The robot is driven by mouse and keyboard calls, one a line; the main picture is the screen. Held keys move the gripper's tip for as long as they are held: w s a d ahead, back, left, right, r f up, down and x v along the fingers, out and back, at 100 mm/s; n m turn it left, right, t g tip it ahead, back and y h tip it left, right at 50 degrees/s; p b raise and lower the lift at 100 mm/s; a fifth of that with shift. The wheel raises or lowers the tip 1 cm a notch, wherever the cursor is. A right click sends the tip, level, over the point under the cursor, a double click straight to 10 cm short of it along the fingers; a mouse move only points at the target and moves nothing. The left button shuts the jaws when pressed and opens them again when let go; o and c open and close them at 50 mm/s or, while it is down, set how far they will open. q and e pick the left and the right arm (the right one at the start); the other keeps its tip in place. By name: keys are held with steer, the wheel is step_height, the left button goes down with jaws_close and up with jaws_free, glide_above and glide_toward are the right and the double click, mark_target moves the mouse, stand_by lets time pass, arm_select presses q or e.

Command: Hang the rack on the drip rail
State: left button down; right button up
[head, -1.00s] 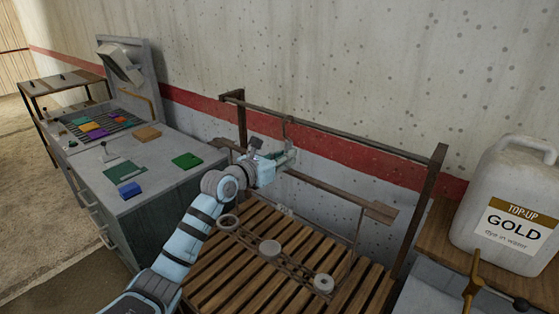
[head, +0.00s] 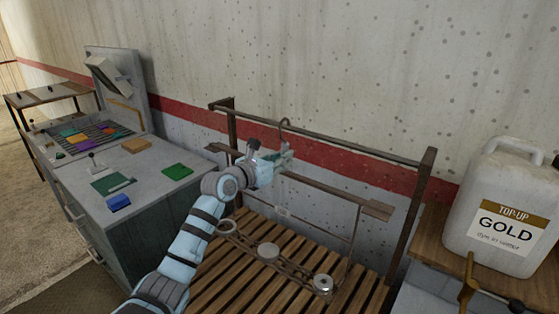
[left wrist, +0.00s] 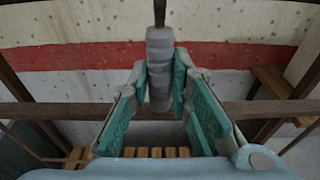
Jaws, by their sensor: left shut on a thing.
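The drip rail (head: 345,145) is a thin dark bar between two posts in front of the wall. The rack has a dark hook (head: 286,122) on top, a crossbar with wooden ends (head: 378,209), thin side rods and a lower frame with pale round pieces (head: 268,250). My left gripper (head: 284,158) is shut on the rack's grey stem, also seen upright between the teal finger pads in the left wrist view (left wrist: 159,70). The hook's top shows slightly above the rail line; I cannot tell whether it touches. My right gripper is out of view.
A slatted wooden platform (head: 225,283) lies under the rack. A white GOLD jug (head: 505,205) stands on a ledge at right. A grey workbench (head: 145,185) with coloured pieces is at left. The wall (head: 370,60) is close behind the rail.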

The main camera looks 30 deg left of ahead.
arm_select(q)
steer(key=shift+w, duration=0.15)
steer(key=shift+w+b, duration=0.45)
steer(key=shift+w, duration=0.05)
steer(key=shift+w+d, duration=0.2)
steer(key=shift+w, duration=0.45)
steer(key=shift+b, duration=0.3)
steer(key=shift+w+d+b, duration=0.15)
steer(key=shift+w+b, duration=0.5)
steer(key=shift+w, duration=0.4)
